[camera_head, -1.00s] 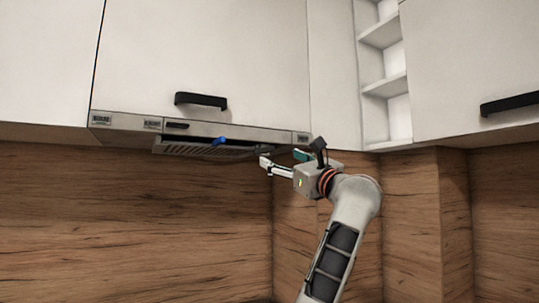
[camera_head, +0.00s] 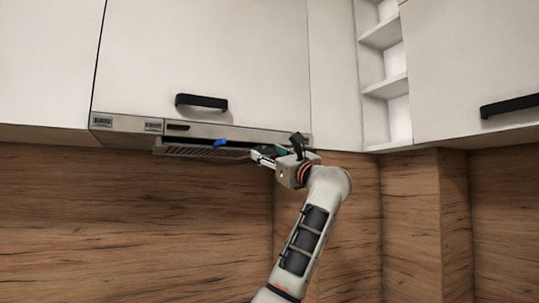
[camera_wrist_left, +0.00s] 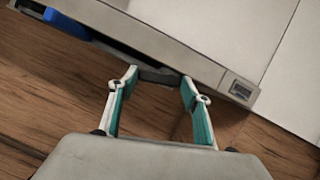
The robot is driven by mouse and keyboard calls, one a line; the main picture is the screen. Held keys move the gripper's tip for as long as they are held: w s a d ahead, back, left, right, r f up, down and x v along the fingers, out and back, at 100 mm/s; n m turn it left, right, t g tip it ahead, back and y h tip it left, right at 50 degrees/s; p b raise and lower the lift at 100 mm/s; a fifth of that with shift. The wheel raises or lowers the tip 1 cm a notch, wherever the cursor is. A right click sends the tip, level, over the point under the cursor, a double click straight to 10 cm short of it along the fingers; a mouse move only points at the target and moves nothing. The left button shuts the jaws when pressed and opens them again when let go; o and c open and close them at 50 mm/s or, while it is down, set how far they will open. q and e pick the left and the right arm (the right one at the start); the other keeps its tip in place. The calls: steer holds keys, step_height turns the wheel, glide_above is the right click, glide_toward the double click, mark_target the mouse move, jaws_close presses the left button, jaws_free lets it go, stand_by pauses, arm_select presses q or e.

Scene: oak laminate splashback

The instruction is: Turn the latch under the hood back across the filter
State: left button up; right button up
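The range hood (camera_head: 205,131) is a thin grey panel under the white wall cabinet. Its slatted filter (camera_head: 190,150) shows beneath it. A small blue piece (camera_head: 220,143), which looks like part of the latch, sits under the hood; it also shows at the upper left in the left wrist view (camera_wrist_left: 68,22). My left gripper (camera_head: 263,155) is under the hood's right part, right of the blue piece and apart from it. In the left wrist view its fingers (camera_wrist_left: 158,77) are spread. A dark bar lies between or behind the fingertips; I cannot tell whether they touch it.
The cabinet door (camera_head: 205,60) with a black handle (camera_head: 201,101) is above the hood. Open shelves (camera_head: 385,85) and another cabinet (camera_head: 470,60) stand to the right. The wood splashback (camera_head: 130,215) is behind, with free room below the hood.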

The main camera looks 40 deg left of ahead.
arm_select(q)
steer(key=shift+c, duration=1.4)
steer(key=shift+r, duration=0.1)
steer(key=m+p, duration=0.1)
steer(key=m+t+p, duration=0.1)
steer(key=p, duration=0.1)
steer(key=shift+s+r, duration=0.2)
steer(key=shift+r, duration=0.2)
steer(key=shift+m+t+h+p, duration=0.3)
steer(key=shift+m+t+p, duration=0.3)
steer(key=shift+m, duration=0.4)
steer(key=shift+f+m, duration=0.1)
steer(key=shift+m, duration=0.2)
steer(key=shift+f, duration=0.1)
arm_select(e)
steer(key=r, duration=0.3)
steer(key=shift+s+a, duration=0.3)
steer(key=shift+a, duration=0.1)
steer(key=shift+w+r, duration=0.1)
arm_select(q)
steer(key=o, duration=1.1)
arm_select(e)
steer(key=shift+w+r, duration=0.25)
